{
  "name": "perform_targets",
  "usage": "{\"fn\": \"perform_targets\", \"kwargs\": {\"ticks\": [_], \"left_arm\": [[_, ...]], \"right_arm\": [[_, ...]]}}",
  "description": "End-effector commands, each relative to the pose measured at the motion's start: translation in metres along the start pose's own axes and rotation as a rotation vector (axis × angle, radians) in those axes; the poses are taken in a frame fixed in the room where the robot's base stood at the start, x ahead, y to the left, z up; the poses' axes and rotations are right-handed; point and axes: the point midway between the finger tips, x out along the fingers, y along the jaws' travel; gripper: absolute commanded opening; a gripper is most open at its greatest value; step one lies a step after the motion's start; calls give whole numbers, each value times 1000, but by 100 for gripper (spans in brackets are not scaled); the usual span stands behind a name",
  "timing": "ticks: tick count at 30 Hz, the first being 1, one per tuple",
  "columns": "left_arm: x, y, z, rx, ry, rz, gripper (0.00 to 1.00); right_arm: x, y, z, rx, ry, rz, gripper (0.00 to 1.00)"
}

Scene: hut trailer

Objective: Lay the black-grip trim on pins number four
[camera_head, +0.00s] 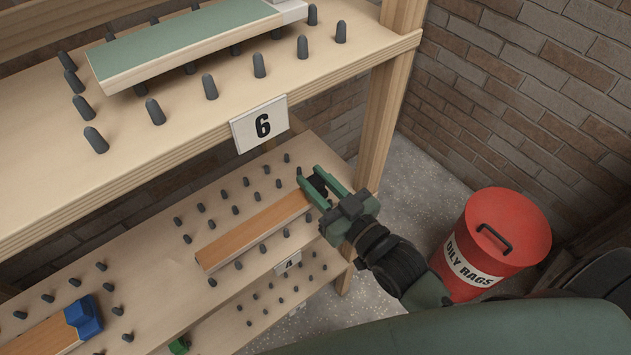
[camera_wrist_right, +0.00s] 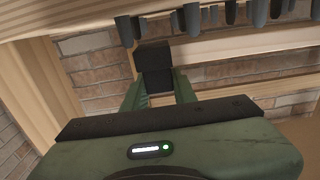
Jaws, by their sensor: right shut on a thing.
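The trim is a long orange-brown wooden strip (camera_head: 253,230) with a black grip at its right end. It lies level along the pins (camera_head: 235,210) on the shelf with the number 4 plate (camera_head: 287,264), with pins on both long sides. I cannot tell whether it touches the shelf or hangs just above it. My right gripper (camera_head: 316,185) is shut on the black grip. In the right wrist view the black grip (camera_wrist_right: 154,66) sits between the green fingers. My left gripper is not in view.
Above is a shelf with the number 6 plate (camera_head: 260,124), holding a green-topped trim (camera_head: 180,45) among pins. A blue-ended trim (camera_head: 84,316) lies at lower left. A wooden post (camera_head: 382,110) stands close behind my right gripper. A red oily rags bin (camera_head: 490,240) stands on the right.

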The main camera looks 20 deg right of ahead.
Motion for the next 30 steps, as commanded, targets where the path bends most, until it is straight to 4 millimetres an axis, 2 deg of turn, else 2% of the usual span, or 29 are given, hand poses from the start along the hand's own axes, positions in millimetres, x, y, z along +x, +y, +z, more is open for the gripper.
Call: {"fn": "perform_targets", "kwargs": {"ticks": [11, 12, 14, 15, 26, 30], "left_arm": [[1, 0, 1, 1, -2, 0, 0], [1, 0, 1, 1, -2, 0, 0], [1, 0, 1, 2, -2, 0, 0], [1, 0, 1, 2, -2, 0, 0], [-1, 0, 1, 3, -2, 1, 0], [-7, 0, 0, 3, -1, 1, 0]], "right_arm": [[0, 0, 4, 2, 3, 0, 0], [0, 0, 5, 1, 1, 0, 30], [0, 0, 5, 1, 1, 0, 46], [0, 0, 5, 1, 1, 0, 49], [-1, 0, 1, 1, 1, 0, 49], [-22, 0, 2, 1, -5, 1, 49]]}}
